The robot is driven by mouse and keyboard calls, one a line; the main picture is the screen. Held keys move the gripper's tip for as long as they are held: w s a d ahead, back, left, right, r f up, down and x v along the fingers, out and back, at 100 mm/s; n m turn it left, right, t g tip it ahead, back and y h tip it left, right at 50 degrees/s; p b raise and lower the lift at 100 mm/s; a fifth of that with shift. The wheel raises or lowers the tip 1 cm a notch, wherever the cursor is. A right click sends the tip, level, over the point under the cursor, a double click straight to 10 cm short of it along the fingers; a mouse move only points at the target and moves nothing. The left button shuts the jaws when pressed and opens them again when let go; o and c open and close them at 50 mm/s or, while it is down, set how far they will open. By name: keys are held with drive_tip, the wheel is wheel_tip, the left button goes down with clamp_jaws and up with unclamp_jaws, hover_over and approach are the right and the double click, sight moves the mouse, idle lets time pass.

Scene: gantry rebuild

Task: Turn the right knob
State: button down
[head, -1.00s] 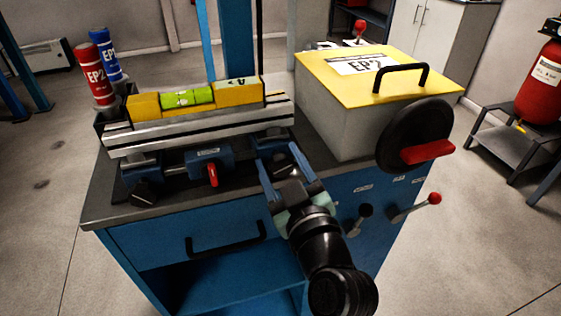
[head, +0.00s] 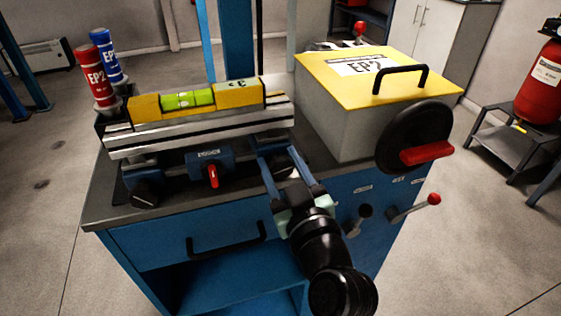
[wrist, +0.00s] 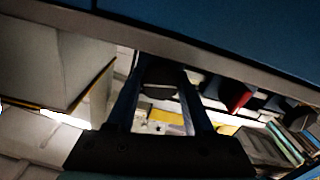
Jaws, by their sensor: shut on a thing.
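The right knob (wrist: 160,76) is a dark knob under the right end of the levelling fixture (head: 200,139). In the wrist view it sits between my fingers; in the head view my gripper hides most of it. My gripper (head: 281,156) is shut on this knob from the front, and its two blue fingers also show in the wrist view (wrist: 161,88). The matching left knob (head: 146,194) is black and free. A yellow spirit level (head: 146,107) with a green vial (head: 188,99) lies on the fixture's silver bar.
A grey box with a yellow lid (head: 318,64) and a black handwheel (head: 412,130) with a red grip stand right of my gripper. A red lever (head: 213,175) is on the fixture's front. Red (head: 94,76) and blue (head: 106,58) bottles stand at the left. A red-tipped lever (head: 433,199) juts from the cabinet front.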

drive_tip(key=m+p, duration=0.1)
drive_tip(key=m, duration=0.4)
drive_tip(key=shift+d+p, duration=0.1)
drive_tip(key=shift+p, duration=0.25)
drive_tip(key=shift+f+m, duration=0.1)
drive_tip(key=shift+m, duration=0.3)
drive_tip(key=c, duration=0.6)
unclamp_jaws()
drive_tip(key=b+v, duration=0.1)
drive_tip(key=v, duration=1.2)
drive_tip(key=shift+o, duration=0.3)
